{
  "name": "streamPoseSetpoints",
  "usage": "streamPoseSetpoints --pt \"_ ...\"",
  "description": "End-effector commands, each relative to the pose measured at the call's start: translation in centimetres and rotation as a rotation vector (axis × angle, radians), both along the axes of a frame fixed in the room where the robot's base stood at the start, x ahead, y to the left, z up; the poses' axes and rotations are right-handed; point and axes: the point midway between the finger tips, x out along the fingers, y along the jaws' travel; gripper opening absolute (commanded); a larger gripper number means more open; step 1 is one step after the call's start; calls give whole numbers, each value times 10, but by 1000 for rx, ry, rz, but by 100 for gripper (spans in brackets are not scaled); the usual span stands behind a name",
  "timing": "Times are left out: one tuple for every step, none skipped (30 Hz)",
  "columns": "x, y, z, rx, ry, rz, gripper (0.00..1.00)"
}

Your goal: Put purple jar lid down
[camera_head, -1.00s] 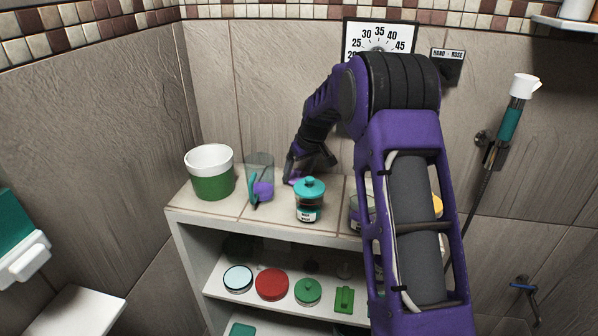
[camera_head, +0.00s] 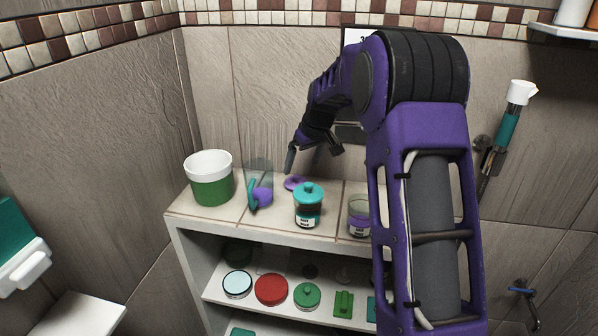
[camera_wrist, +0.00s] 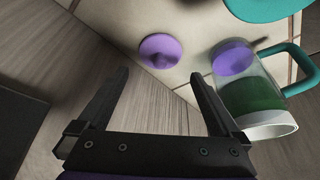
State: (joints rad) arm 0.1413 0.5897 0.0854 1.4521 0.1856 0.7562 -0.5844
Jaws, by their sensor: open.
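The purple jar lid (camera_head: 294,184) lies on the tiled shelf top, behind and left of the teal-lidded jar. In the wrist view the lid (camera_wrist: 161,51) lies flat with its knob up, beyond my fingertips and apart from them. My gripper (camera_head: 314,152) is open and empty, above the lid near the back wall. In the wrist view its two fingers (camera_wrist: 160,80) are spread wide with nothing between them.
Several lids fill the shelf below.

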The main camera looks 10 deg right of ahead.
Motion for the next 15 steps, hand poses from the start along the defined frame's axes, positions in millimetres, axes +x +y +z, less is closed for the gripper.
streamPoseSetpoints --pt "-4 -2 13 0 -2 0 100" --pt "-6 -3 18 0 -2 0 100" --pt "-9 -4 25 0 -2 0 100" --pt "-11 -5 30 0 -1 0 100" --pt "-13 -5 34 0 0 -1 100" --pt "-15 -6 39 0 -1 -1 100" --pt "-16 -7 42 0 -1 -1 100" --pt "-17 -7 45 0 0 -1 100" --pt "-18 -8 48 0 1 -1 100" --pt "-19 -8 49 1 1 -1 100" --pt "-20 -8 51 1 1 -1 100" --pt "-20 -8 52 0 1 0 100" --pt "-21 -8 53 0 1 0 100" --pt "-21 -8 53 0 1 0 100" --pt "-21 -8 53 0 1 0 100"
